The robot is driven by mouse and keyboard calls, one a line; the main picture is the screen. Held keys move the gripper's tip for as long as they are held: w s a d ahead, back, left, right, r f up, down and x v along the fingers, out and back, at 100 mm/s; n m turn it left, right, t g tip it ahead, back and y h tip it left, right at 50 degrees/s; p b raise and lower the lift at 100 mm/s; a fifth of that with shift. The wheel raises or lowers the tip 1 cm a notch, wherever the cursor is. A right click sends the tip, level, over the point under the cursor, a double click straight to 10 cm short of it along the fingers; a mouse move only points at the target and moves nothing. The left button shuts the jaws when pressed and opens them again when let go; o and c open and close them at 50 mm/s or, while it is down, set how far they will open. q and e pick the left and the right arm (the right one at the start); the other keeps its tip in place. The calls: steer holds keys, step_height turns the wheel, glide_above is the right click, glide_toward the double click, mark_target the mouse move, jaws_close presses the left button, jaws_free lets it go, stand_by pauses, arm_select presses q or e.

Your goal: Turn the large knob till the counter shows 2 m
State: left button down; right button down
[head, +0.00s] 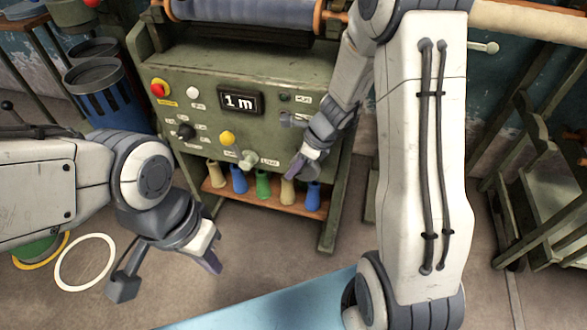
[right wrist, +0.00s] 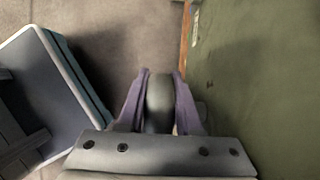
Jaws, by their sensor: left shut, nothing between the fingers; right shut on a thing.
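The counter (head: 240,102) on the green machine panel reads "1 m". My right gripper (head: 295,170) is at the lower right of the panel, shut on the large knob (head: 313,170). In the right wrist view the knob (right wrist: 159,101) is a dark grey rounded piece between the two purple fingers (right wrist: 158,95). The gripper and wrist hide part of it in the head view. My left gripper (head: 212,264) is shut and empty, low in front of the machine and apart from it.
The panel carries a red button (head: 159,88), a yellow button (head: 227,138), a small black knob (head: 185,131) and a pale lever (head: 248,158). Several coloured spools stand on a shelf (head: 262,201) below. A blue-topped surface (head: 270,305) lies in front. A blue bin (head: 100,92) stands left.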

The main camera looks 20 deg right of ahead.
mark_target(293, 158)
steer(key=y+b, duration=0.1)
steer(key=b, duration=0.2)
steer(key=t+y+b, duration=0.1)
steer(key=b, duration=0.2)
steer(key=shift+d+f+t, duration=0.15)
steer(key=shift+t, duration=0.15)
steer(key=t+y+b, duration=0.1)
steer(key=b, duration=0.1)
steer(key=r+y+b, duration=0.1)
steer(key=b, duration=0.1)
steer(key=t+y+b, duration=0.1)
steer(key=y+b, duration=0.1)
steer(key=shift+d+r+t, duration=0.15)
steer(key=shift+r+t, duration=0.1)
steer(key=shift+t, duration=0.05)
steer(key=t+y+b, duration=0.1)
steer(key=y+b, duration=0.1)
steer(key=shift+s+d+r+t+y, duration=0.2)
steer(key=shift+r+t+y, duration=0.2)
steer(key=shift+s+d+r+t+y+b, duration=0.15)
steer(key=shift+r+t+y+b, duration=0.1)
steer(key=shift+t+y, duration=0.4)
steer(key=shift+s+d+r+t+y+b, duration=0.1)
steer(key=shift+t+y+b, duration=0.2)
steer(key=shift+y, duration=0.55)
steer(key=c, duration=0.6)
jaws_free()
